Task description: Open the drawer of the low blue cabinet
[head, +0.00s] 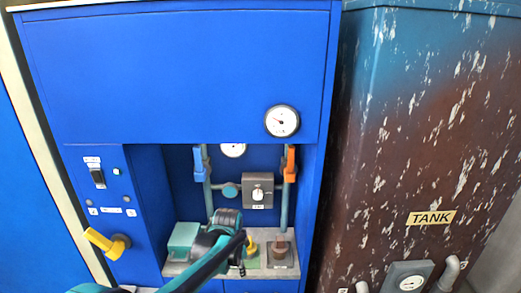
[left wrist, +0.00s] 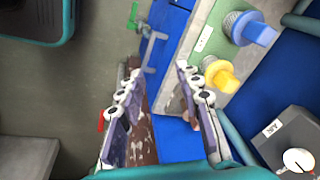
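The blue cabinet (head: 180,70) fills the middle of the head view, with a recess and a grey shelf (head: 172,270) low in it. Below the shelf a blue front (head: 265,287) shows only as a thin strip at the bottom edge. I cannot make out a drawer handle there. In the left wrist view my left gripper (left wrist: 160,68) is open, its two fingers apart with nothing clearly between them. It is beside the shelf edge, with blue surfaces (left wrist: 178,142) behind the fingers. In the head view my left arm covers part of the shelf. My right gripper is not in view.
A yellow knob (left wrist: 221,75) and a blue knob (left wrist: 254,32) stand on the shelf near the left gripper. Blue (head: 200,160) and orange (head: 290,162) valve handles are in the recess. A yellow lever (head: 100,241) sticks out at left. A rusty tank (head: 430,130) stands at right.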

